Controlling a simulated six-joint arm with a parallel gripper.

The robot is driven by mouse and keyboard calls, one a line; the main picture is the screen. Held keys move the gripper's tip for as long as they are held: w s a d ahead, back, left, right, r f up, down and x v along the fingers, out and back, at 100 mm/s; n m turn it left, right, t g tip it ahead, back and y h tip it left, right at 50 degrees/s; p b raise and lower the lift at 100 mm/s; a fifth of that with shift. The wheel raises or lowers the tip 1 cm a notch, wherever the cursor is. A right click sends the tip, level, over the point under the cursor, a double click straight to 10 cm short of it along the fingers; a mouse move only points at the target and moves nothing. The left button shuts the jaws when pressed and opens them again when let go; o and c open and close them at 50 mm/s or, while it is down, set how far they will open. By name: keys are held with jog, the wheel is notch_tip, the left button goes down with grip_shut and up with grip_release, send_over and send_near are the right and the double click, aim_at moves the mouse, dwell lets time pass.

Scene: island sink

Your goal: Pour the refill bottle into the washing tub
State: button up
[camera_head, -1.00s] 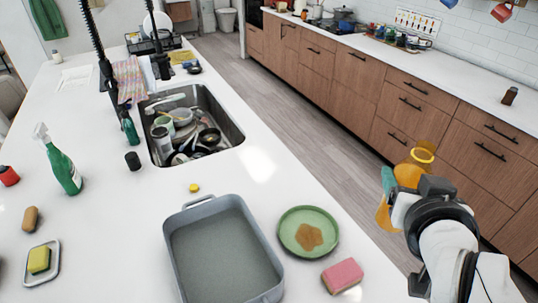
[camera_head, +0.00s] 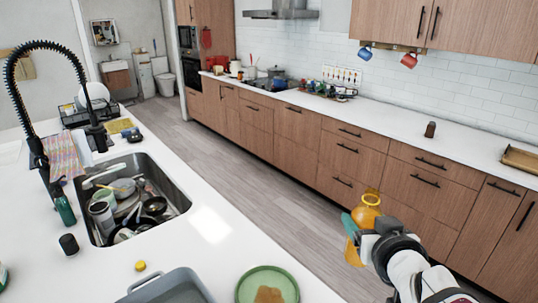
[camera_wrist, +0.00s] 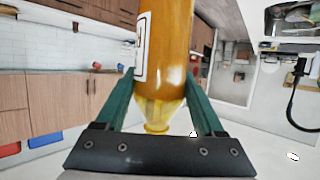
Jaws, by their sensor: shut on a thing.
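The refill bottle (camera_head: 353,252) is translucent orange, with its narrow ringed end (camera_head: 368,199) at the top in the head view, leaning slightly. My gripper (camera_head: 352,224) is shut on it, over the floor to the right of the island. In the wrist view the bottle (camera_wrist: 168,55) has a white label, and its narrow end points towards my palm between the green fingers (camera_wrist: 160,105). The grey washing tub (camera_head: 172,284) stands on the island, to the left of the bottle and apart from it. Only its far part shows; the rest is cut off by the frame.
A green plate (camera_head: 246,289) with a brown patch lies between tub and gripper. A small yellow cap (camera_head: 140,265) and a dark cup (camera_head: 69,244) are near the sink (camera_head: 181,190), which is full of dishes. A black faucet (camera_head: 40,150) rises on the left.

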jog(key=w+a+f+n+g+y, duration=0.2)
jog(key=w+a+n+y, duration=0.25)
jog(key=a, duration=0.45)
jog(key=w+a+f+n+g+y, duration=0.3)
jog(key=a+n+y, duration=0.15)
jog(key=a, duration=0.55)
jog(key=s+a+f+n+g+y, duration=0.2)
jog(key=s+a+f+n+g, duration=0.1)
jog(key=a, duration=0.4)
jog(key=s+a+f+n+g+y, duration=0.2)
jog(key=s+a+f+n+g, duration=0.2)
jog(key=a, duration=0.4)
notch_tip(320, 180, down, 2)
jog(key=shift+s+a+f+n+g, duration=0.1)
jog(key=shift+s+a+n+g, duration=0.15)
jog(key=shift+n+g, duration=0.55)
jog(key=shift+s, duration=0.1)
jog(key=shift+s+a+f+n+t+h, duration=0.15)
jog(key=shift+f+n+t+h, duration=0.4)
jog(key=shift+f+n+t, duration=0.6)
jog(key=shift+s+f+n+t+h, duration=0.3)
jog(key=shift+f+n+t+h, duration=0.35)
jog(key=shift+n+t, duration=0.85)
jog(key=shift+s+a+f+n+t+h, duration=0.15)
jog(key=shift+f+n+t+h, duration=0.25)
jog(key=shift+f+n+t, duration=0.9)
